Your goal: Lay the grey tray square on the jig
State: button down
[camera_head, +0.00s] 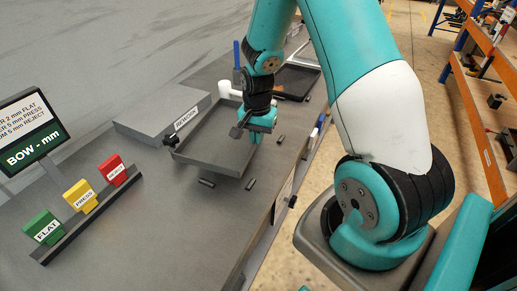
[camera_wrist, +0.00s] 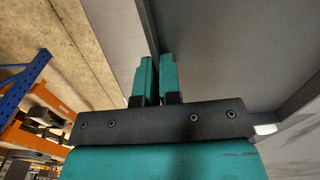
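The grey tray (camera_head: 216,144) is a shallow, open, empty box near the middle of the bench in the head view. Small dark blocks (camera_head: 207,183) (camera_head: 250,184) (camera_head: 281,138) stand on the bench around its near and right sides and look like jig stops. My gripper (camera_head: 257,132) is at the tray's right wall. In the wrist view the two teal fingers (camera_wrist: 156,75) sit on either side of the thin tray wall (camera_wrist: 149,28), close against it. The tray's underside is hidden, so I cannot tell whether it rests on the jig or hangs just above.
A grey block (camera_head: 150,117) with a REWORK sign (camera_head: 186,118) stands left of the tray. A dark tray (camera_head: 298,80) lies behind. Green (camera_head: 43,227), yellow (camera_head: 81,196) and red (camera_head: 113,170) labelled blocks line a rail by the BOW display (camera_head: 33,133). Bench front is clear.

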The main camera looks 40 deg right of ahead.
aim_at(261, 162)
jog(key=shift+s+d+f+m, duration=0.25)
jog(key=shift+d+m, duration=0.4)
jog(key=shift+m, duration=0.15)
jog(key=shift+a, duration=0.15)
jog(key=shift+f, duration=0.2)
jog(key=shift+f+b, duration=2.2)
jog(key=shift+f, duration=0.95)
jog(key=c, duration=1.2)
grip_release()
jog(key=shift+r, duration=0.1)
